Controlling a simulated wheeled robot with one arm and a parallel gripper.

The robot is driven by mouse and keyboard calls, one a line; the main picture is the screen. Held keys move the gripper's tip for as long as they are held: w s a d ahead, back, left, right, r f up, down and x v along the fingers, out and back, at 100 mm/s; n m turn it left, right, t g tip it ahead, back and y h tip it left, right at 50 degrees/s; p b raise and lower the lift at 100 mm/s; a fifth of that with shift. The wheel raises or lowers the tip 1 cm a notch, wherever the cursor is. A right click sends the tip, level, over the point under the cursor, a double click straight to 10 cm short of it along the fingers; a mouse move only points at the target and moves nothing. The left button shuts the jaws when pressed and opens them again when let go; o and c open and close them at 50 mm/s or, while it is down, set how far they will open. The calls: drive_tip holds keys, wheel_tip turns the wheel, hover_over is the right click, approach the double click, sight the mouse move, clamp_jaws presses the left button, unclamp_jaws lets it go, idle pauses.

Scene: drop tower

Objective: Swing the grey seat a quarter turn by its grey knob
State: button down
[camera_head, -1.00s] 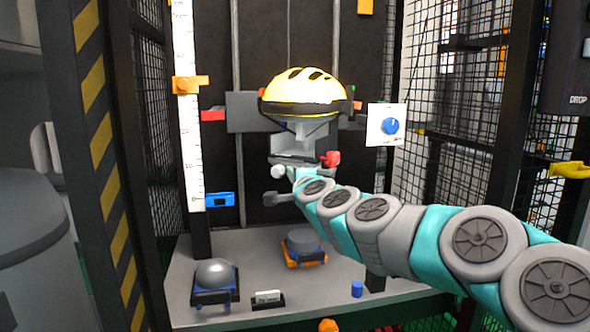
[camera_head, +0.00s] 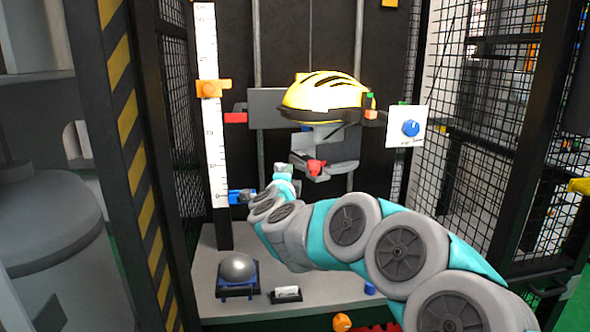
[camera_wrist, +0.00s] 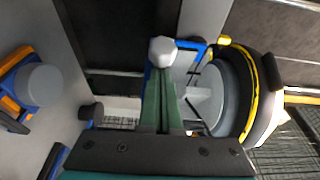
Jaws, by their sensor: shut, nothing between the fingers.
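The grey seat (camera_head: 340,168) hangs below the yellow helmet (camera_head: 322,92), with a red knob (camera_head: 316,167) at its front. In the wrist view, a pale grey knob (camera_wrist: 162,52) shows right at my fingertips, and grey seat parts (camera_wrist: 197,105) lie to its right. Whether the fingers touch the knob I cannot tell. My gripper (camera_wrist: 163,76) is shut with nothing between its fingers. In the head view, my gripper (camera_head: 284,176) is left of the seat and small; the knob is hard to separate from it there.
A darker grey knob (camera_wrist: 91,112) is left of my fingers. A blue block (camera_head: 238,196) is by the white scale (camera_head: 212,130). A grey dome (camera_head: 238,268) on a blue stand is on the platform.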

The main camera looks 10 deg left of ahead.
sight(278, 167)
drive_tip(key=shift+w+a+p, duration=0.55)
drive_tip(key=shift+w+a, duration=0.95)
drive_tip(key=shift+w, duration=0.05)
drive_tip(key=shift+w+a, duration=0.2)
drive_tip(key=shift+w, duration=0.05)
drive_tip(key=shift+w+r, duration=0.1)
drive_tip(key=shift+a, duration=0.1)
